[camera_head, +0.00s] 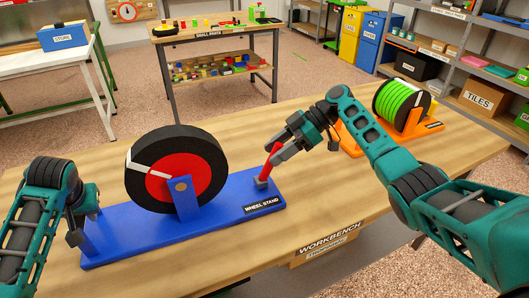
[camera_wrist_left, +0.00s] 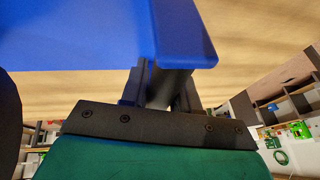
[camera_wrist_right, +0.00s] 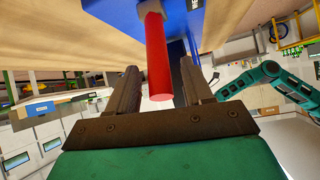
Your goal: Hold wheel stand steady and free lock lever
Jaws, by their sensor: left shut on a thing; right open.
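The blue wheel stand (camera_head: 225,222) lies on the workbench and carries a black wheel with a red disc (camera_head: 172,180) and a white mark. The red lock lever (camera_head: 269,163) stands tilted upward at the stand's right end, beside the label. My right gripper (camera_head: 279,150) is open around or close beside the lever; in the right wrist view the lever (camera_wrist_right: 158,60) reaches between the two fingers (camera_wrist_right: 158,88).
A green cable reel (camera_head: 400,103) on an orange stand sits at the back right of the workbench (camera_head: 330,215), behind my right arm. The bench front right of the stand is clear. A small parts table (camera_head: 215,35) and shelves stand farther back.

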